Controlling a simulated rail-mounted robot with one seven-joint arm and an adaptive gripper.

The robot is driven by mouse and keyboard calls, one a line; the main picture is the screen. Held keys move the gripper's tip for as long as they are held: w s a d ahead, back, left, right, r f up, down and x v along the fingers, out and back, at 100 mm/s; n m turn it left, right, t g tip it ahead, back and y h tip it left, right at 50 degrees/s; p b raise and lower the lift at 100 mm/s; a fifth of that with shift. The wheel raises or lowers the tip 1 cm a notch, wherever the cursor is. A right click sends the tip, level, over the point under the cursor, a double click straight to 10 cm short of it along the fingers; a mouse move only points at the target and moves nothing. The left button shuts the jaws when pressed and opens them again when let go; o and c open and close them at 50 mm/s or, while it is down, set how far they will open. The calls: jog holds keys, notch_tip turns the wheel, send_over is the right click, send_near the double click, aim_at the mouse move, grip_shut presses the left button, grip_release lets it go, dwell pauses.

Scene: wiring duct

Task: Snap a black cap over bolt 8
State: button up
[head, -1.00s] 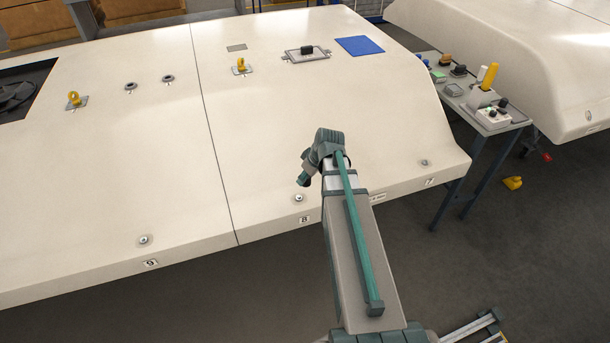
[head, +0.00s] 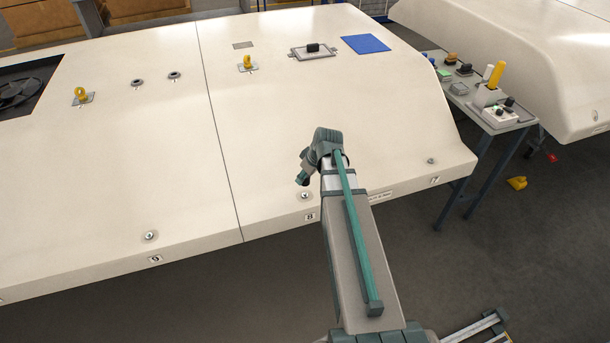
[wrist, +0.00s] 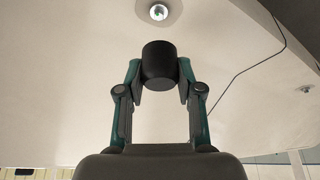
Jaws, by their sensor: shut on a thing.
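Bolt 8 (head: 305,195) is a pale round bolt head near the panel's front edge, above the label "8" (head: 310,217). In the wrist view a bare bolt on a round washer (wrist: 158,12) shows at the top edge, beyond the cap. My gripper (head: 303,180) is just above bolt 8 in the head view. In the wrist view my gripper (wrist: 159,80) is shut on a black cap (wrist: 159,62), a short dark cylinder between the fingertips. The cap is apart from the bolt in that picture; the height gap is hard to judge.
The cream panel (head: 330,120) has a seam left of bolt 8. Bolt 9 (head: 150,235) and bolt 7 (head: 431,161) stand bare along its front edge. Yellow eyes (head: 247,63) and a blue patch (head: 363,44) are farther back. A side table (head: 497,122) stands right.

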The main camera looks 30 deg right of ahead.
jog(key=b, duration=0.3)
send_over(302, 194)
jog(key=shift+s+d+f, duration=0.15)
jog(key=shift+f, duration=0.6)
jog(key=shift+s+d+f, duration=0.1)
jog(key=shift+f, duration=0.65)
jog(key=shift+s+d+f, duration=0.15)
jog(key=shift+f, duration=0.6)
jog(key=shift+f+b, duration=0.95)
jog(key=shift+f, duration=0.45)
jog(key=o, duration=0.8)
jog(key=shift+o, duration=0.2)
jog(key=v, duration=1.2)
